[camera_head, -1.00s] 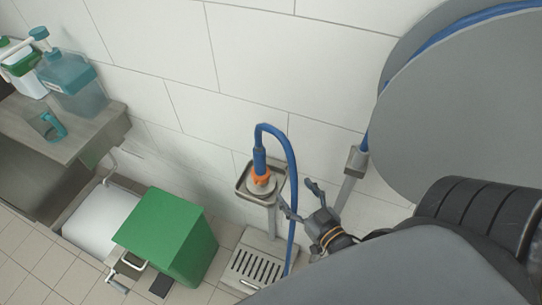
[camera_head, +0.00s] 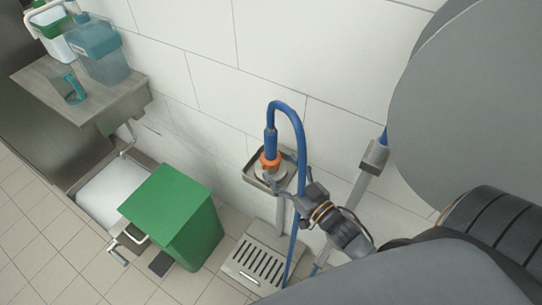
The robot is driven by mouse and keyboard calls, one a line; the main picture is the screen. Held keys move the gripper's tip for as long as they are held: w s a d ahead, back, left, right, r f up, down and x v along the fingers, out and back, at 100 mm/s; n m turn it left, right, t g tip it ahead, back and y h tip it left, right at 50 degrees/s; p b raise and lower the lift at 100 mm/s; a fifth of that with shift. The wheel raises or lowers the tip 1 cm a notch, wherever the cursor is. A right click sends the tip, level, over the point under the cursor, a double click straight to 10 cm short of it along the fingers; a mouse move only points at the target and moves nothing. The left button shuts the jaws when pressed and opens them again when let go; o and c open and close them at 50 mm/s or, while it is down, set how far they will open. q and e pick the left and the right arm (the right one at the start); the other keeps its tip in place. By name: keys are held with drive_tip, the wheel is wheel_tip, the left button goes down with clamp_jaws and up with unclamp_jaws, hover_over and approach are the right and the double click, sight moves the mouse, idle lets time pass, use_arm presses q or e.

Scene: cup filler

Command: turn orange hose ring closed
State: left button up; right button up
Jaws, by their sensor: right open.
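The orange hose ring (camera_head: 271,162) sits at the lower end of the blue hose nozzle (camera_head: 270,142), above a small square metal tray (camera_head: 252,177) on a post. The blue hose (camera_head: 297,125) loops up over the nozzle and hangs down on the right. My right gripper (camera_head: 287,172) is open, with its fingers close to the right side of the ring and the hose near them. I cannot tell whether a finger touches the ring. My left gripper is not in view.
A floor drain grate (camera_head: 258,262) lies below the post. A green bin (camera_head: 175,213) stands to the left. A large grey reel (camera_head: 470,110) fills the right. White tiled wall is behind.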

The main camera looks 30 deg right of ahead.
sight(277, 165)
drive_tip(key=w, duration=0.2)
drive_tip(key=w+a, duration=0.1)
drive_tip(key=w, duration=0.2)
drive_tip(key=c, duration=1.2)
